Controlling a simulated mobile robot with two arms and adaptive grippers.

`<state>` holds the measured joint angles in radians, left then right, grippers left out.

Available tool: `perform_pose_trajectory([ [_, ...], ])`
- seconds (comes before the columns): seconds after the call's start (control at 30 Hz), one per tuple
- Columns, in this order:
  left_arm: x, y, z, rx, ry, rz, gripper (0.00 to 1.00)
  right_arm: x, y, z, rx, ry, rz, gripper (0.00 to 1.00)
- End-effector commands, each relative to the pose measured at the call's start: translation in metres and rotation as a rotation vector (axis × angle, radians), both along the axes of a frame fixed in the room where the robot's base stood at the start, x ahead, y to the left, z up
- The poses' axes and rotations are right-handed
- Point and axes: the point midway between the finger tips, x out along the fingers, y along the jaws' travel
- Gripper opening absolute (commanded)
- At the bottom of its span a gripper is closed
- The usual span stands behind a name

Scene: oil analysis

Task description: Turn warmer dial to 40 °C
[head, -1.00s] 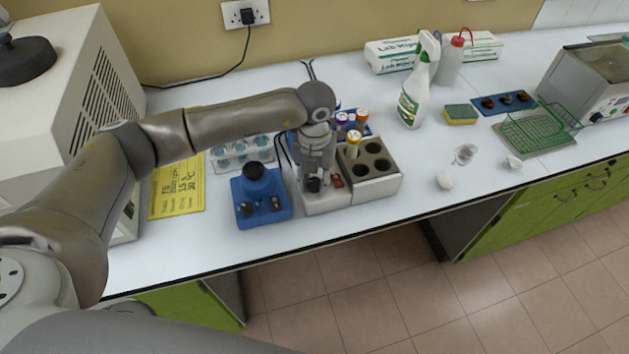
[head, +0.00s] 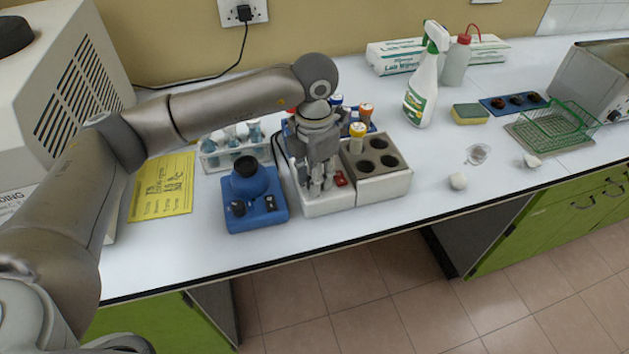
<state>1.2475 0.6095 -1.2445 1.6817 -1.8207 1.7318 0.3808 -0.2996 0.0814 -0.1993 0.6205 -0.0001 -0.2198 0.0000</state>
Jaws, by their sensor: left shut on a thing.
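The warmer (head: 384,188) is a pale block with a grey top that has several round wells, and a low control panel at its left end. A vial with a yellow cap (head: 357,134) stands in its back left well. A red switch (head: 342,178) shows on the panel. My left gripper (head: 321,189) points down at the panel, just left of the switch, and is shut on the dial. The fingers hide the dial, and its setting cannot be read. My right gripper is not in view.
A blue device (head: 256,213) with a black top stands close left of the warmer. A tube rack (head: 235,157), yellow card (head: 163,188) and vials (head: 366,110) are nearby. A spray bottle (head: 421,90) stands back right. Bench front is clear.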

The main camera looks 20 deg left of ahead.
Motion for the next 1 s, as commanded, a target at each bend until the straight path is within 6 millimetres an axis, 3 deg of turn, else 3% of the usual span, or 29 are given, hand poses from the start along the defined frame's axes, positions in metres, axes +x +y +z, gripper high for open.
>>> perform_pose_trajectory([
  [0.6, 0.0011, 0.0002, 0.0022, -0.002, -0.004, -0.043, 0.04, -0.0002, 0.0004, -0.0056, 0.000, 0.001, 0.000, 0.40],
  [0.63, 0.0012, 0.0001, 0.0022, -0.002, -0.004, -0.043, 0.30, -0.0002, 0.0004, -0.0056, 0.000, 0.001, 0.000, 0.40],
  [0.7, 0.0012, 0.0001, 0.0021, -0.002, -0.004, -0.043, 0.38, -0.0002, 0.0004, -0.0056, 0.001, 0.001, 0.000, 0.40],
  [1.0, 0.0006, 0.0001, 0.0017, -0.001, -0.002, -0.043, 0.38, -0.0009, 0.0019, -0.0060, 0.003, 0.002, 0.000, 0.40],
])
